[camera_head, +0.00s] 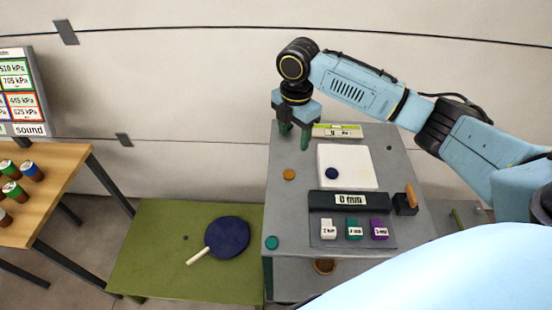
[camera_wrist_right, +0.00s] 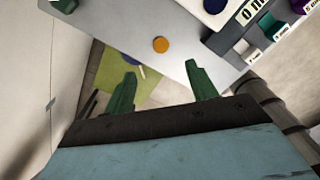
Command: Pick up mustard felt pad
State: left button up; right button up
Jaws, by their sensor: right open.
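The mustard felt pad (camera_head: 289,174) is a small round orange-yellow disc lying flat on the grey table near its left edge. It also shows in the right wrist view (camera_wrist_right: 161,44), above and between the two fingertips and apart from them. My right gripper (camera_head: 294,139) is above the back left of the table, pointing down, with its green fingers apart and nothing between them. Its fingers also show in the right wrist view (camera_wrist_right: 160,80). My left gripper is in neither view.
The grey table (camera_head: 285,215) holds a white board (camera_head: 350,155) with a navy disc (camera_head: 332,173), a teal disc (camera_head: 271,242), a black "0 min" display (camera_head: 350,199) and a tray of coloured blocks. A green bench (camera_head: 150,250) with a blue paddle (camera_head: 228,237) stands to the left.

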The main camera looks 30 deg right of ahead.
send_over(289, 174)
jog(key=f, duration=0.4)
jog(key=f+b, duration=0.1)
jog(key=f, duration=0.1)
jog(key=shift+s+d+f, duration=0.25)
jog(key=shift+d+f, duration=0.05)
jog(key=shift+d, duration=0.1)
jog(key=f, duration=0.3)
jog(key=shift+w+a, duration=0.1)
jog(key=shift+a, duration=0.2)
notch_tip(289, 174, down, 2)
jog(key=shift+w+a+f+b, duration=0.1)
jog(key=shift+a+f+b, duration=0.05)
jog(key=shift+f+b, duration=0.15)
jog(key=shift+f, duration=0.3)
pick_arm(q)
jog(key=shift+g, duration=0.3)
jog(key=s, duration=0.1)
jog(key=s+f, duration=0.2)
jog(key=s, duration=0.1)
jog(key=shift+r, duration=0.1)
pick_arm(e)
jog(key=shift+f, duration=0.15)
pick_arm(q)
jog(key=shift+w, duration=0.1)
pick_arm(e)
jog(key=c, duration=0.8)
